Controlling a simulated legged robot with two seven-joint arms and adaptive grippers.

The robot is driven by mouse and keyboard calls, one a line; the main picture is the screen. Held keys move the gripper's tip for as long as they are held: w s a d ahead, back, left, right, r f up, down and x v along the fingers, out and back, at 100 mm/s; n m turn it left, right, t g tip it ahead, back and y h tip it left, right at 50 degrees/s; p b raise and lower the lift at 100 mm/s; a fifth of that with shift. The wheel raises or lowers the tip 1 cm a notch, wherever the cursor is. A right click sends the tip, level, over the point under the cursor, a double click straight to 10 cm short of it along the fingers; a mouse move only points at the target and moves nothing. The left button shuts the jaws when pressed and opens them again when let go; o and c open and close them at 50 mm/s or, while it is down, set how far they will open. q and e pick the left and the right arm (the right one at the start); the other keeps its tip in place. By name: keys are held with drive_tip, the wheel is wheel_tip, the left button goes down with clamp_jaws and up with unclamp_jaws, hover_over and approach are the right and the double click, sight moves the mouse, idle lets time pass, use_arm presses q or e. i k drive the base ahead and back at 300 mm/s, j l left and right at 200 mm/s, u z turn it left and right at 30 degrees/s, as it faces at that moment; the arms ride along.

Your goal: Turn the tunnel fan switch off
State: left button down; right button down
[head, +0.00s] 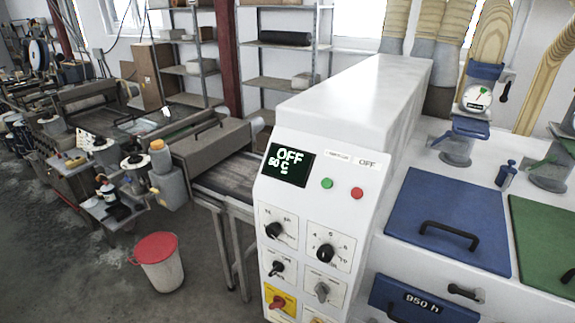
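The white tunnel control panel (311,200) stands in the middle of the head view. A green button (326,183) and a red button (357,193) sit right of the display. Below are two black knobs, the left (274,230) and the right (326,253). Lower are a black toggle-like switch (277,268), a grey switch (322,291) and a red switch on a yellow plate (278,302). Their small labels are unreadable, so I cannot tell which is the fan switch. Neither gripper shows.
A red-lidded bin (158,262) stands on the floor left of the panel. A conveyor (235,172) runs into the tunnel from the left. A blue hatch (450,220) with a black handle and a green hatch (549,240) lie to the right. Floor before the bin is clear.

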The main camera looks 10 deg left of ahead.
sight(278, 267)
drive_tip(key=z, duration=1.15)
drive_tip(key=u, duration=1.7)
drive_tip(key=k, duration=0.4)
drive_tip(key=l+u, duration=0.05)
